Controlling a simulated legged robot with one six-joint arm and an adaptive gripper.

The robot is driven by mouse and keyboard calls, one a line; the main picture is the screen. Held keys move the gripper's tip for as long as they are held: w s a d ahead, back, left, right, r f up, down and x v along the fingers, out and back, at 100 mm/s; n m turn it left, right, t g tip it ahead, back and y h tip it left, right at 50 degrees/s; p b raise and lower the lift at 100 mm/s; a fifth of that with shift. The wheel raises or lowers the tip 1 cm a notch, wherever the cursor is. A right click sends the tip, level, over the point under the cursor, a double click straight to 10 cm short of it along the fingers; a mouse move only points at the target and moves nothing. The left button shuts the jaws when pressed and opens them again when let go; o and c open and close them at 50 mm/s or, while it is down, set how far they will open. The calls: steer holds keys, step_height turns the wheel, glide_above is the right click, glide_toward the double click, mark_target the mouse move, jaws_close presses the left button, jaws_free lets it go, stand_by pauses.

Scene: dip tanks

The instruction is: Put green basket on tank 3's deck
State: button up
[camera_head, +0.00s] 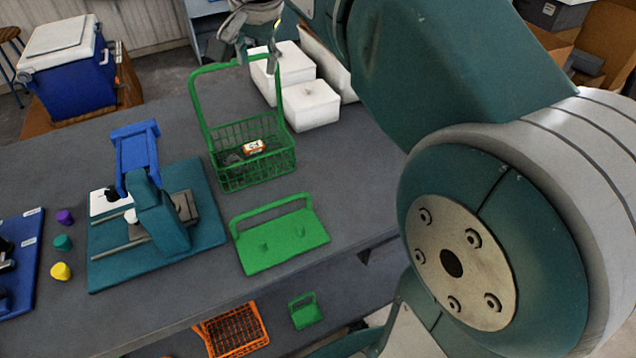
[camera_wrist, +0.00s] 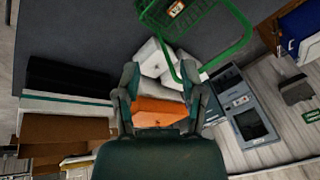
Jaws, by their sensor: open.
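The green basket (camera_head: 243,178) stands upright on the grey bench with its tall loop handle up. A small labelled item (camera_head: 254,147) lies inside it. In the wrist view the basket (camera_wrist: 150,12) is partly cut off at the top, and its handle curves down toward the right fingertip. My gripper (camera_head: 258,45) is open and empty, near the top of the handle; in the wrist view its fingers (camera_wrist: 162,95) are spread apart. I cannot tell whether the handle touches a finger. No number marking tank 3 is legible, and I cannot identify its deck.
A flat green plate with a handle (camera_head: 283,243) lies in front of the basket. White boxes (camera_head: 311,103) stand behind it. A teal base with an upright fixture (camera_head: 100,262) and coloured knobs (camera_head: 62,242) are left. An orange basket (camera_head: 232,330) is lower down.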

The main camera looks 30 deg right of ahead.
steer(key=s+f+n, duration=0.4)
steer(key=s+f, duration=0.3)
steer(key=s, duration=0.3)
steer(key=s+f+n+t, duration=0.1)
steer(key=s+f+n, duration=0.3)
steer(key=s+f, duration=0.3)
steer(key=s, duration=0.3)
steer(key=shift+s+f+n+t, duration=0.2)
steer(key=shift+f+n+t, duration=0.1)
steer(key=shift+f, duration=0.05)
steer(key=shift+o, duration=0.6)
steer(key=shift+s+d+f, duration=0.15)
steer(key=shift+f, duration=0.15)
steer(key=w+d+r+n+g+h, duration=0.1)
steer(key=w+d+n+h, duration=0.25)
steer(key=w, duration=0.35)
steer(key=n+t+h, duration=0.7)
steer(key=h, duration=0.1)
glide_toward(233, 62)
steer(key=x, duration=0.5)
steer(key=shift+d+f, duration=0.2)
steer(key=shift+f, duration=0.05)
steer(key=shift+w+a+x, duration=0.1)
steer(key=shift+x, duration=1.3)
steer(key=shift+w+a+x, duration=0.1)
steer(key=shift+a+x, duration=0.05)
steer(key=shift+x, duration=1.2)
jaws_close()
steer(key=shift+r, duration=0.1)
